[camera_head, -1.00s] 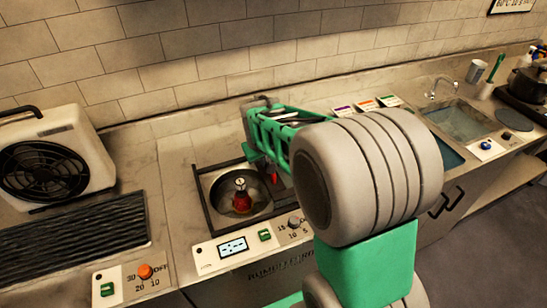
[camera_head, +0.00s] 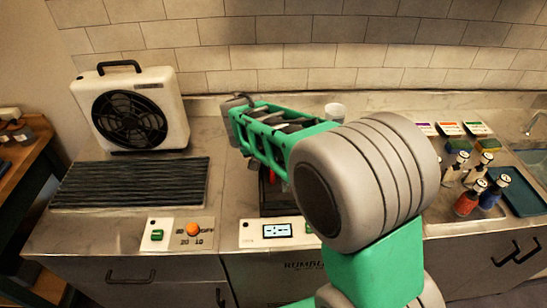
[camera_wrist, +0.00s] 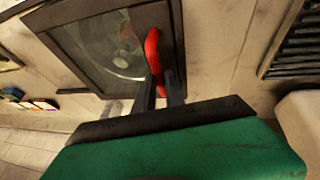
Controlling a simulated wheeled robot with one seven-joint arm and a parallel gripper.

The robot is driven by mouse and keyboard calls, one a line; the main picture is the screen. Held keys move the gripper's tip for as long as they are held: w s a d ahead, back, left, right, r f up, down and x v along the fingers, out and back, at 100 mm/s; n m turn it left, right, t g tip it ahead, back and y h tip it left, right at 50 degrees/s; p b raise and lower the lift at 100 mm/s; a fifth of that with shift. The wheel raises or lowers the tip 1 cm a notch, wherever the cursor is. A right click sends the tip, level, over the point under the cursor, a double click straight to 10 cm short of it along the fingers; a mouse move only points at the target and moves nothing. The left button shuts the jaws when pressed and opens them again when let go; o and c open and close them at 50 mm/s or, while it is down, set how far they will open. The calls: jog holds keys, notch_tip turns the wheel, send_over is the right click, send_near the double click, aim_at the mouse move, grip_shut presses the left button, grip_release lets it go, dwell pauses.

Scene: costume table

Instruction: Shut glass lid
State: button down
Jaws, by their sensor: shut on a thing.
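The glass lid (camera_wrist: 88,52), a dark square frame around a clear pane, fills the upper left of the wrist view. A round metal bowl shows through the pane. Its curved red handle (camera_wrist: 153,55) stands at the frame's edge. My gripper (camera_wrist: 160,88) has its dark fingers shut on this handle. In the head view my arm hides most of the lid and basin; only a bit of red handle (camera_head: 271,177) and some dark frame (camera_head: 270,203) show below it. I cannot tell whether the lid lies fully flat on its rim.
A fan heater (camera_head: 140,110) and a black ribbed grate (camera_head: 130,183) stand left of the basin. A control panel (camera_head: 265,231) sits in front. Several small bottles (camera_head: 466,200) and a blue tray (camera_head: 525,190) are at the right.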

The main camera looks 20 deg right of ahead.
jog(key=shift+a, duration=0.2)
jog(key=c, duration=1.4)
grip_release()
jog(key=shift+w+a, duration=0.1)
jog(key=shift+r, duration=0.1)
jog(key=v, duration=0.7)
jog(key=shift+r+b, duration=0.3)
jog(key=shift+b, duration=0.15)
